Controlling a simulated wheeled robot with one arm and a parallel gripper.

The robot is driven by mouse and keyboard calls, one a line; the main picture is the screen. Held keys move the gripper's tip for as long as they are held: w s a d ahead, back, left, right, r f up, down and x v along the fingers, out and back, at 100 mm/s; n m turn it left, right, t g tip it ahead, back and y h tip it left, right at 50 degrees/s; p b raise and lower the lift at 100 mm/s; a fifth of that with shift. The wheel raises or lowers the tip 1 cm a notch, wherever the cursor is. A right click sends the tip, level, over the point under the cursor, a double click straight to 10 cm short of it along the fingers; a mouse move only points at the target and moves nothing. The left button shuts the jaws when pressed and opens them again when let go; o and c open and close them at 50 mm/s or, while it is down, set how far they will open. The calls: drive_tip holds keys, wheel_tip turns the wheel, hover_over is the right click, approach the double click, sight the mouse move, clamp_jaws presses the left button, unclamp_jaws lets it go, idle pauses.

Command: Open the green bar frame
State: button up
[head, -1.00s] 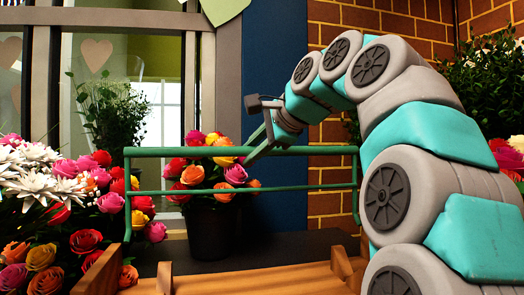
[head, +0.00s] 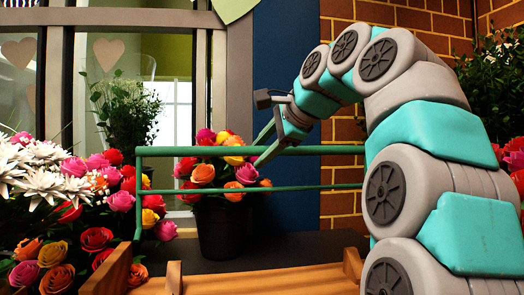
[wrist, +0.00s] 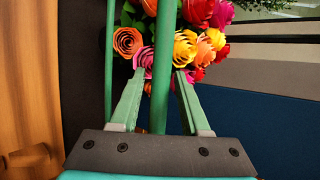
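The green bar frame (head: 200,151) spans the head view in front of a dark flower pot. It has a thick top bar, a thinner lower bar and a left post; its right end is hidden behind my arm. My gripper (head: 257,154) is at the top bar, right of its middle, one finger on each side. The thinner bar (wrist: 108,60) lies left of the fingers.
The dark pot (head: 220,232) with colourful roses (head: 203,174) stands behind the frame on a dark surface. A wooden rail (head: 270,280) runs in front. White and coloured flowers (head: 40,190) crowd the left. A brick wall (head: 342,210) stands at the back right.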

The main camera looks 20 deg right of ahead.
drive_tip(key=shift+o, duration=0.7)
drive_tip(key=v, duration=0.5)
drive_tip(key=shift+r, duration=0.1)
drive_tip(key=shift+s+d+r, duration=0.25)
drive_tip(key=shift+s+r, duration=0.15)
drive_tip(key=shift+s, duration=0.1)
drive_tip(key=shift+s+r, duration=0.1)
drive_tip(key=shift+s, duration=0.05)
drive_tip(key=shift+s, duration=0.35)
